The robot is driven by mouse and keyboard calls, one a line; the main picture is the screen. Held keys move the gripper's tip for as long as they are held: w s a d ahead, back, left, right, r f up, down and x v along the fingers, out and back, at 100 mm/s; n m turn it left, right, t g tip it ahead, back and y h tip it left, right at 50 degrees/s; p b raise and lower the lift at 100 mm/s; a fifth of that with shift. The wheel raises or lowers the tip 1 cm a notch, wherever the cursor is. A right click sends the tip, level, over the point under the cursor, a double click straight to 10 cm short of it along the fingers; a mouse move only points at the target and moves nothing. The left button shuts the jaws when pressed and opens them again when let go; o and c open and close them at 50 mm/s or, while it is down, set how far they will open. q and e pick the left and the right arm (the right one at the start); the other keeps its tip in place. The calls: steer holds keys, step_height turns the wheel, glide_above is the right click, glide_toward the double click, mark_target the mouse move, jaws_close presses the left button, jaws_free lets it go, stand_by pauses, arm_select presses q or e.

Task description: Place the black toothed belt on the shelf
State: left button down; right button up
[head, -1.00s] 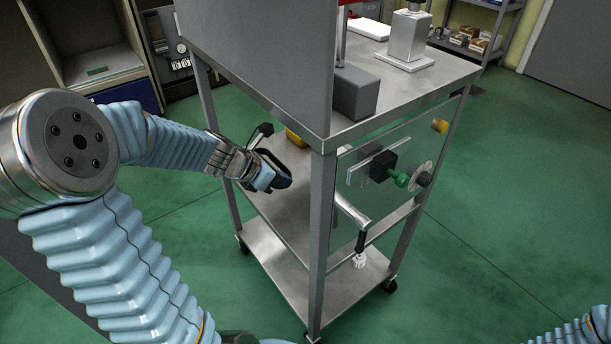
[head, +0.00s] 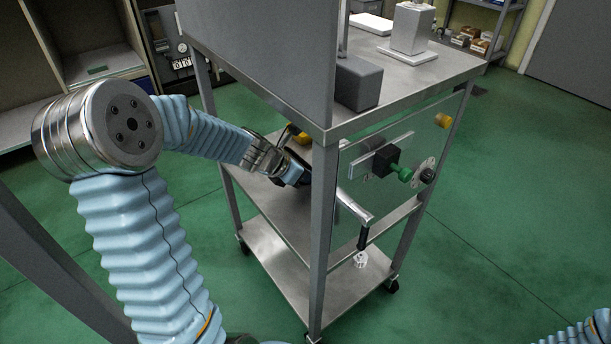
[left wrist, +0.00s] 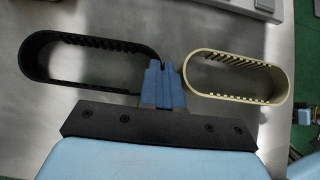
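The black toothed belt (left wrist: 92,60) is a long oval loop with inner teeth, at the left of the left wrist view. My left gripper (left wrist: 160,72) has its blue fingers close together at the belt's right end, gripping its wall. The belt's contact with the metal surface cannot be told.
A cream toothed belt (left wrist: 236,76) lies on the metal surface just right of my left fingers.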

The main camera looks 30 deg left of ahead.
arm_select(q)
steer(key=c, duration=1.3)
jaws_free()
steer(key=shift+c, duration=0.2)
steer(key=shift+r, duration=0.1)
steer(key=p+v, duration=0.4)
steer(key=v, duration=0.8)
